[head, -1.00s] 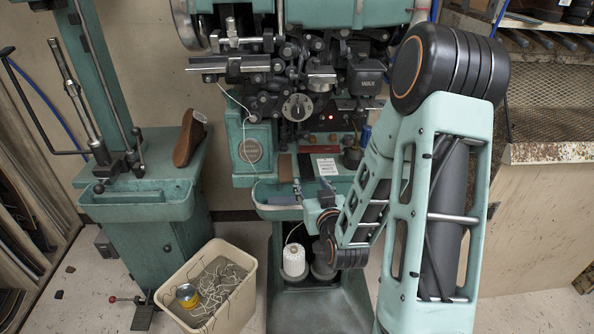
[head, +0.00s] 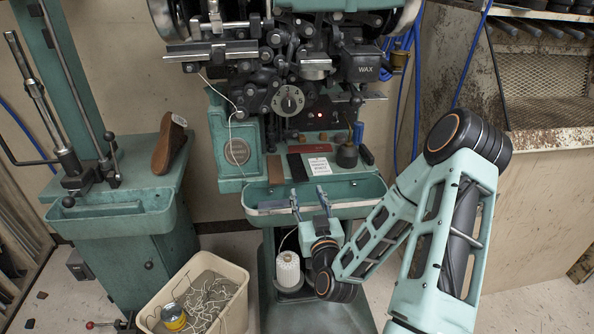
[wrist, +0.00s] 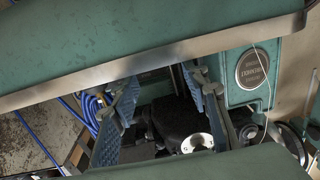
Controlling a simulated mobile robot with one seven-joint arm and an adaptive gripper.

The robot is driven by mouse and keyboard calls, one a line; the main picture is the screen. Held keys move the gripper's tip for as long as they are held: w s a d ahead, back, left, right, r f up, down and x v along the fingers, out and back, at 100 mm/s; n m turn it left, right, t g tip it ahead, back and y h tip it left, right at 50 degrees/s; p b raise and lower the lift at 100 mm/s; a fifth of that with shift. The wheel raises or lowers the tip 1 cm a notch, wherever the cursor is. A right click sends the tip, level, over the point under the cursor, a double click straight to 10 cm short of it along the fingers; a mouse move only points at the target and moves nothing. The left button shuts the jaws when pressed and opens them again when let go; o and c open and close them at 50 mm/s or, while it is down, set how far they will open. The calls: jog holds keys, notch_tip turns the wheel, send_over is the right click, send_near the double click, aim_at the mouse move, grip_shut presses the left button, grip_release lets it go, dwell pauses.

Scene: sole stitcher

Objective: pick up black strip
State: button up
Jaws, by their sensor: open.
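The black strip (head: 297,167) is a narrow dark piece. It lies on the machine's ledge behind the green trough, between a brown block (head: 275,167) and a white printed card (head: 319,167). My gripper (head: 308,196) is open and empty, in front of the strip at the trough's front edge, apart from it. In the wrist view my gripper (wrist: 158,85) shows two blue-grey fingers spread wide, with dark machine parts beyond. I cannot make out the strip in the wrist view.
The green trough (head: 357,188) with its metal front lip lies between my gripper and the ledge. A white thread cone (head: 288,270) and a cream bin (head: 238,308) are below.

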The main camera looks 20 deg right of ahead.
aim_at(302, 181)
jog(key=shift+w+d+f, duration=0.1)
jog(key=shift+w+f, duration=0.5)
jog(key=shift+w, duration=0.05)
jog(key=w, duration=0.4)
jog(key=w+d, duration=0.1)
jog(key=w, duration=0.1)
jog(key=shift+w, duration=0.1)
jog(key=c, duration=0.9)
jog(key=shift+r, duration=0.1)
